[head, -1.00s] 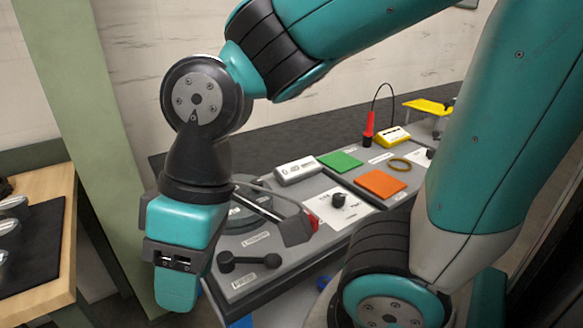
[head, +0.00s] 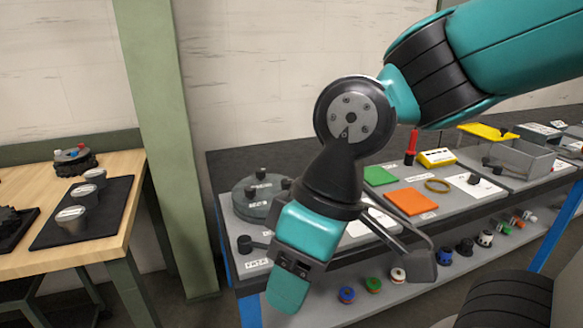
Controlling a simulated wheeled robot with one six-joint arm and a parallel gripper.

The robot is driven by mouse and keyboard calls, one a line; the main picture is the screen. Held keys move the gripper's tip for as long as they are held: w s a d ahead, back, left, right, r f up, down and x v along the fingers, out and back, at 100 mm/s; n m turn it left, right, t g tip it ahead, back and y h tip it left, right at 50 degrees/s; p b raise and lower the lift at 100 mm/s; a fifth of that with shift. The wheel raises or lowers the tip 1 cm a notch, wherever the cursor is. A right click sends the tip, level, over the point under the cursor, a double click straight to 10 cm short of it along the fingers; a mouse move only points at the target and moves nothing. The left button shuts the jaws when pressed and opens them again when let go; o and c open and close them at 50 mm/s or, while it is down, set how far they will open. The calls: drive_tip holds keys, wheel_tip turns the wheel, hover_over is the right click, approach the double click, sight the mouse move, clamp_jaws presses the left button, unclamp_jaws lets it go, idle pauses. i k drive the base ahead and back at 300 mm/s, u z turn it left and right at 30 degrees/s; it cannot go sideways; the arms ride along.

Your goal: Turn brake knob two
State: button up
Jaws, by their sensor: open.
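A black knob (head: 474,180) stands upright on a white plate (head: 460,186) at the right of the bench. Another white plate (head: 357,229) lies left of the orange square, partly behind my wrist; any knob on it is hidden. The labels are too small to read, so I cannot tell which is brake knob two.
A grey disc with black knobs (head: 262,189) is at the bench's left end. Green (head: 379,176) and orange (head: 412,201) squares and a yellow box (head: 437,157) lie between. Coloured spools (head: 373,284) stand on the shelf below. A wooden table (head: 110,240) is far left.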

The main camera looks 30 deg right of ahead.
sight(261, 174)
drive_tip(key=z, duration=0.15)
drive_tip(key=i, duration=0.85)
drive_tip(key=u, duration=0.7)
